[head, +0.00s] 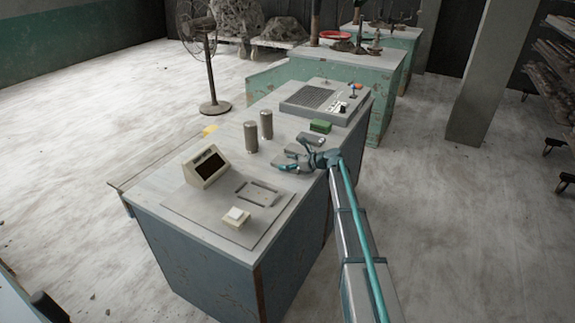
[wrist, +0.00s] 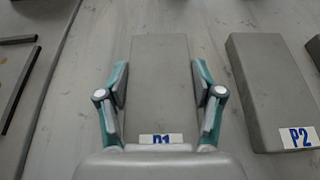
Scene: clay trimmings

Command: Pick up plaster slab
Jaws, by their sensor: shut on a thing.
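A grey rectangular plaster slab marked P1 (wrist: 160,62) lies lengthwise between the two teal fingers of my gripper (wrist: 158,92) in the wrist view. The fingers are shut on its long sides, and its label is partly hidden by the gripper body. A second grey slab marked P2 (wrist: 273,85) lies to the right, apart from the fingers. In the head view my gripper (head: 296,162) is low over the right side of the grey worktop and hides most of the held slab. I cannot tell whether the slab touches the surface.
The worktop (head: 165,178) also bears a small display box (head: 206,166), a thin dark frame (head: 257,193), a small pale block (head: 236,217), two grey cylinders (head: 251,137), a green block (head: 320,126) and a grilled control unit (head: 318,98). A fan (head: 210,60) stands behind.

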